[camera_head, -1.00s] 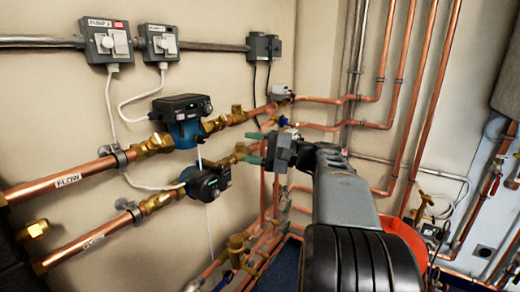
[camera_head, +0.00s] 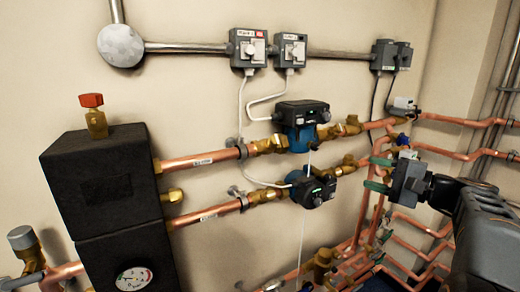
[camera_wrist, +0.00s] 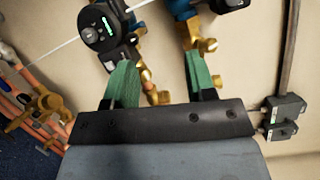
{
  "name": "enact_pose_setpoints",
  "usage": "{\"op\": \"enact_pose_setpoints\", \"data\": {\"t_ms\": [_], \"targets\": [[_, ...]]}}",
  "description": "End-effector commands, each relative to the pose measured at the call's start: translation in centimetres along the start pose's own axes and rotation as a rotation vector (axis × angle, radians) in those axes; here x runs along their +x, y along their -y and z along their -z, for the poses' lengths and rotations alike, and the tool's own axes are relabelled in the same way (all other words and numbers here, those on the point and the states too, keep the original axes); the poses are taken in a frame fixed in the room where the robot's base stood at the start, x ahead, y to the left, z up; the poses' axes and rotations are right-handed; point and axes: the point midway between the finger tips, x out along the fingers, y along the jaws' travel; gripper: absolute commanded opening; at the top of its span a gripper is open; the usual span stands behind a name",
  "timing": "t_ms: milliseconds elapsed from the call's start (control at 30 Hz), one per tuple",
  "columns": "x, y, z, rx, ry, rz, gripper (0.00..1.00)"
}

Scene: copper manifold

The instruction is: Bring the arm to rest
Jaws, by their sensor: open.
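My gripper (camera_head: 378,173) is at the right of the head view, with its green fingers pointing left toward the copper pipes. In the wrist view my gripper (camera_wrist: 160,82) shows both green fingers spread apart, with nothing held between them. Brass fittings and pipe show beyond the fingers. In the head view my arm comes in from the right edge. I cannot tell the exact gap between the fingertips and the pipes.
Two pumps, an upper one (camera_head: 302,115) and a lower one (camera_head: 316,191), sit on copper pipes left of my gripper. A black box (camera_head: 100,190) with a gauge stands at the left. Switch boxes (camera_head: 248,48) are on the wall above. Copper pipes run below and right of the gripper.

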Motion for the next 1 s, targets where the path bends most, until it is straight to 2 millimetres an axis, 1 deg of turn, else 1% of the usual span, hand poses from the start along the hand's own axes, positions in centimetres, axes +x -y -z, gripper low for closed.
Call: {"op": "enact_pose_setpoints", "data": {"t_ms": [33, 67, 100, 167, 200, 267, 300, 367, 400, 467, 533, 600, 700, 833, 900, 1000], "targets": [[0.0, -2.1, 0.7, 0.024, -0.038, -0.069, 0.51], [-0.1, -3.6, 1.1, 0.037, -0.066, -0.123, 0.51], [-0.3, -5.7, 1.3, 0.048, -0.102, -0.212, 0.51], [-0.2, -8.7, 0.8, 0.049, -0.14, -0.366, 0.51], [-0.1, -10.4, -0.1, 0.033, -0.152, -0.482, 0.51], [-0.1, -12.8, -1.8, -0.016, -0.156, -0.66, 0.51], [-0.2, -14.1, -3.0, -0.064, -0.148, -0.776, 0.51], [-0.5, -15.5, -5.0, -0.16, -0.124, -0.94, 0.51], [-0.8, -16.1, -6.4, -0.237, -0.1, -1.041, 0.51], [-1.3, -16.5, -8.3, -0.372, -0.055, -1.173, 0.51], [-1.7, -16.2, -10.5, -0.548, 0.007, -1.297, 0.51], [-1.8, -15.6, -12.5, -0.717, 0.074, -1.377, 0.51], [-1.5, -14.6, -14.8, -0.882, 0.157, -1.421, 0.51], [-0.4, -13.2, -17.2, -0.982, 0.219, -1.397, 0.51], [0.1, -12.6, -17.9, -1.014, 0.235, -1.38, 0.51], [0.5, -12.3, -18.4, -1.034, 0.251, -1.37, 0.51]]}}
